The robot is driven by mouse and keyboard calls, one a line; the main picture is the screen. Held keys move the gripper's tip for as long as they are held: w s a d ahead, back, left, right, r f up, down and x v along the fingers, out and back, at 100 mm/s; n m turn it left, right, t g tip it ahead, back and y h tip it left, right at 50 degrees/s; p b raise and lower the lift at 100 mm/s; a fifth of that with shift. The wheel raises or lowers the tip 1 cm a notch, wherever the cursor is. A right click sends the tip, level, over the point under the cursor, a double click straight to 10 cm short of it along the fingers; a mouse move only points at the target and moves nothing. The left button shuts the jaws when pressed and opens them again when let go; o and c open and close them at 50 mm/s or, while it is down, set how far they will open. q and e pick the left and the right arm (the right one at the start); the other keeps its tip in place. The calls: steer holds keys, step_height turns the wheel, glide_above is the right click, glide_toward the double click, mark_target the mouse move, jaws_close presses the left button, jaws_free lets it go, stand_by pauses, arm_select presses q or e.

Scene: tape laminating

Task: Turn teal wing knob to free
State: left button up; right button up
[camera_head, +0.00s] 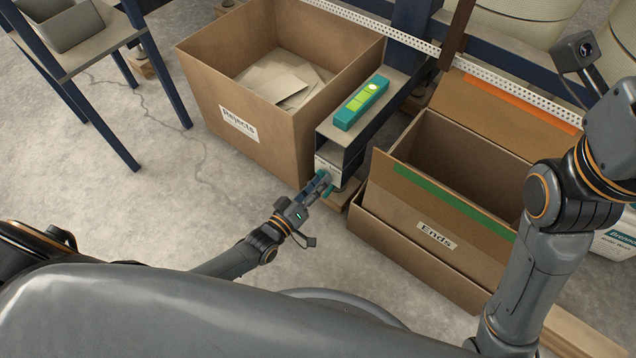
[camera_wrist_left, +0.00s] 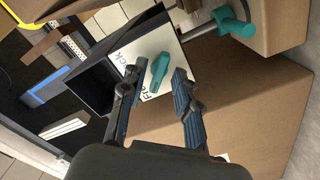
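The teal wing knob (camera_wrist_left: 160,70) sits on a white plate (camera_wrist_left: 149,94) with partly hidden black lettering, in the left wrist view. The knob's long wing is slanted in that picture. My left gripper (camera_wrist_left: 156,74) is open, with one finger on each side of the knob; I cannot tell whether either finger touches it. In the head view my left gripper (camera_head: 322,183) is at the white plate's front (camera_head: 329,170) under the dark shelf, and largely hides the knob. My right arm is at the right edge, its gripper outside the picture.
A second teal handle (camera_wrist_left: 234,22) on a rod stands close by. The Rejects box (camera_head: 217,98) is left of the plate, the Ends box (camera_head: 408,228) right. A teal device with a lit yellow-green panel (camera_head: 362,103) lies on the shelf above.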

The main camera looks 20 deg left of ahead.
arm_select(q)
steer(key=v, duration=1.2)
stand_by(0.5)
